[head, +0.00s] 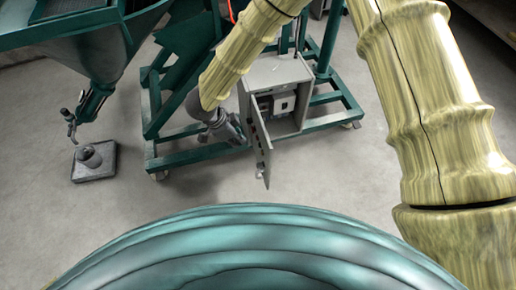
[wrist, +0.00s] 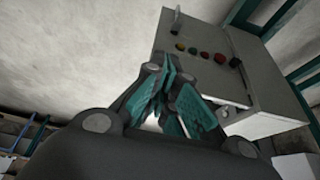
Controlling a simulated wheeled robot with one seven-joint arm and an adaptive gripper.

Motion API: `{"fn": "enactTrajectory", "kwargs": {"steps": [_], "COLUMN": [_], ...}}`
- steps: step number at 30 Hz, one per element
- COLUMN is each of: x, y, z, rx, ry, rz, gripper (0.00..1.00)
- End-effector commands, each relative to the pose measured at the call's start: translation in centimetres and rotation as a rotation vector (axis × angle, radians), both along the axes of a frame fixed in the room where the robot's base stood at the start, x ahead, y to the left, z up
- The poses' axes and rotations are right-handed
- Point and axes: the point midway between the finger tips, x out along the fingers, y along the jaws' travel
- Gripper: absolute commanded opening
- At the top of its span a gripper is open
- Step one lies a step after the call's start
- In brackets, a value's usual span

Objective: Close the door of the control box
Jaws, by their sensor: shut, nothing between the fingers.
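The grey control box (head: 277,71) stands on a green wheeled frame, and its door (head: 261,148) is swung wide open toward the front. White components show inside the box. My gripper (head: 232,134) is beside the door on its left, with its fingers low. In the wrist view the door (wrist: 184,39) fills the upper middle, with a row of coloured buttons and a small handle, and the box (wrist: 262,78) is behind it to the right. My gripper (wrist: 178,98) is shut and empty in front of the door's panel. I cannot tell whether the fingers touch the door.
The green frame (head: 200,153) runs around and below the box. A green hopper (head: 90,50) stands at the upper left, with a grey block (head: 95,172) on the floor below it. The concrete floor in front of the door is clear.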

Motion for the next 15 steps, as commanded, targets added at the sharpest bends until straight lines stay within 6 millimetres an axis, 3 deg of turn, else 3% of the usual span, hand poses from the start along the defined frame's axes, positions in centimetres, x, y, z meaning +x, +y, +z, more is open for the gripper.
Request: {"fn": "enactTrajectory", "kwargs": {"steps": [5,15], "x": [0.0,0.6], "y": [-0.1,-2.0], "z": [-0.8,-5.7], "rx": [0.001,0.001], "ry": [0.006,0.004], "rz": [-0.012,-0.010], "gripper": [0.00,0.00]}}
